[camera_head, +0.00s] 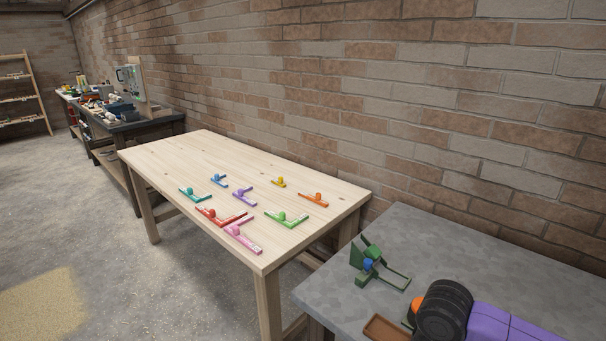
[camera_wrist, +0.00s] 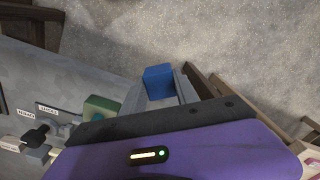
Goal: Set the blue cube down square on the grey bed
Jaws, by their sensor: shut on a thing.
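In the wrist view the blue cube (camera_wrist: 159,82) sits between the two grey fingers of my gripper (camera_wrist: 160,93). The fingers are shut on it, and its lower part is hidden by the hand. Behind it in that view are the floor and a table edge. In the head view my gripper's fingers cannot be made out. I cannot tell for sure which part is the grey bed. Grey blocks (camera_wrist: 36,153) lie by a black lever (camera_wrist: 42,131) at the lower left of the wrist view, partly hidden by my purple hand.
A grey table (camera_head: 450,240) fills the lower right of the head view. On it are a green bracket (camera_head: 361,257) with a small blue part and a brown tray (camera_head: 386,328). A green block (camera_wrist: 100,107) is left of my fingers. A wooden table (camera_head: 165,162) holds several coloured pieces.

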